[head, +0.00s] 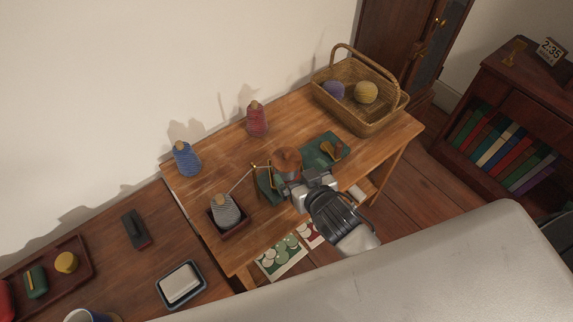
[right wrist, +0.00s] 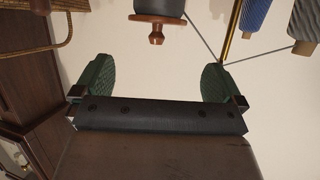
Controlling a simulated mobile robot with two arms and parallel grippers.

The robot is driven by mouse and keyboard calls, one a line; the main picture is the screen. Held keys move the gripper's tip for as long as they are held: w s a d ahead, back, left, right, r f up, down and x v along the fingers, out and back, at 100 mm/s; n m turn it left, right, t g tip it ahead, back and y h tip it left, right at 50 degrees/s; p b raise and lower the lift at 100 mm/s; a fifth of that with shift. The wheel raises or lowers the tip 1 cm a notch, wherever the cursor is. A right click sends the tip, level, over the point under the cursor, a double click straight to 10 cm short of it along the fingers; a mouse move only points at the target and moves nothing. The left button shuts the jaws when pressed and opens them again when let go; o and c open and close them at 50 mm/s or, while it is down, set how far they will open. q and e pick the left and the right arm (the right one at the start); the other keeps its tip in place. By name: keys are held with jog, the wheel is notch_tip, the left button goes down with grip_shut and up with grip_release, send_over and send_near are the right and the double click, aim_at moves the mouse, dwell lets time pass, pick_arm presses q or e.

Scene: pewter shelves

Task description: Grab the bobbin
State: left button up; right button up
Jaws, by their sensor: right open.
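In the right wrist view, which is upside down, the bobbin (right wrist: 157,20) shows a dark body, a reddish wooden flange and a small knob at the picture's top edge. My right gripper (head: 307,181) is beside the bobbin on its near side. In the right wrist view the gripper (right wrist: 156,70) has its green pads wide apart with nothing between them. The gripper partly covers the bobbin's lower part in the head view. My left gripper is not in view.
A thread runs from a grey cone (head: 227,212) past a brass guide (head: 254,166) towards the bobbin. Blue (head: 187,160) and red (head: 257,121) cones stand behind. A wooden piece lies on the mat (head: 318,152). A basket (head: 372,117) with yarn balls is at the back right.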

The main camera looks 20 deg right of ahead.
aim_at(288, 157)
jog(key=x, duration=0.9)
jog(key=shift+w+d+f, duration=0.15)
jog(key=shift+w+d, duration=0.05)
jog(key=shift+w, duration=0.2)
jog(key=c, duration=0.9)
